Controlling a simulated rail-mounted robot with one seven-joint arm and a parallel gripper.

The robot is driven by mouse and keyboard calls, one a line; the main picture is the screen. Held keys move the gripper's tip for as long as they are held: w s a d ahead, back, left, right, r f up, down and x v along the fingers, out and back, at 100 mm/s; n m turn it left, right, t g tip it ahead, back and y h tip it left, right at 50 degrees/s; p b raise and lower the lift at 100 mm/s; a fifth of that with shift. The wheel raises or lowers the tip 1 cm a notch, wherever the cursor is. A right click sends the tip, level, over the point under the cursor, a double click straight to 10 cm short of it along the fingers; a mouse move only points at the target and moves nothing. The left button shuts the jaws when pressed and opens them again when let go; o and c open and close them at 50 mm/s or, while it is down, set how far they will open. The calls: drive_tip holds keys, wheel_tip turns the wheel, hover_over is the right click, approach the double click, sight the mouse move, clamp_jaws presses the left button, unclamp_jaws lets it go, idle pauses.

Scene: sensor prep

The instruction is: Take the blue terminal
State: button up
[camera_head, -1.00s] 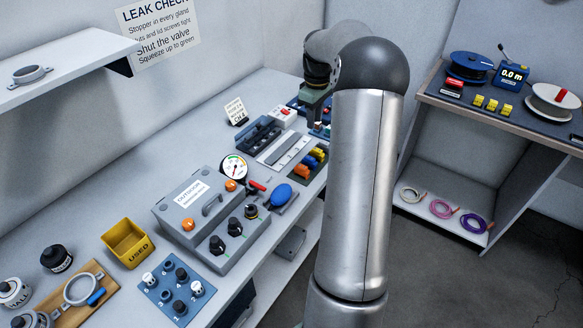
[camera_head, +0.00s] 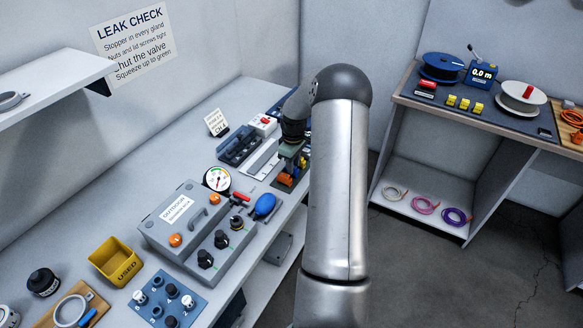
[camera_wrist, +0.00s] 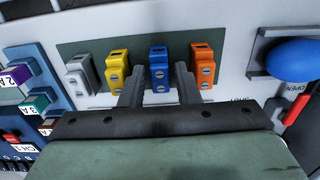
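The blue terminal (camera_wrist: 159,71) stands upright in a row on a dark green panel, between a yellow terminal (camera_wrist: 117,72) and an orange terminal (camera_wrist: 202,66); a grey terminal (camera_wrist: 83,75) is at the left end. In the wrist view my gripper (camera_wrist: 160,80) is open, its two dark fingers apart with the blue terminal showing between and beyond them. The right finger overlaps the edge of the orange one, and the left finger overlaps the yellow one. I cannot tell whether they touch. In the head view my gripper (camera_head: 288,163) is over the terminal panel, which it largely hides.
A blue bulb (camera_wrist: 293,60) and red lever (camera_wrist: 296,107) lie to the right in the wrist view. Labelled modules (camera_wrist: 38,103) are at the left. In the head view the grey case (camera_head: 175,215) stands in front, and a dark tray (camera_head: 238,146) lies behind.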

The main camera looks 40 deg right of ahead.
drive_tip(key=shift+f, duration=0.95)
clamp_jaws()
drive_tip(key=shift+r, duration=0.1)
drive_tip(key=shift+d+r, duration=0.1)
drive_tip(key=shift+r, duration=0.4)
wheel_tip(320, 180, up, 2)
drive_tip(key=shift+r+b, duration=0.1)
drive_tip(key=shift+b, duration=0.2)
drive_tip(key=s+a+r+b, duration=0.3)
drive_tip(key=s+a+r, duration=0.3)
drive_tip(key=s+r, duration=0.3)
drive_tip(key=s, duration=0.3)
drive_tip(key=shift+s+r, duration=0.35)
drive_tip(key=c, duration=0.6)
unclamp_jaws()
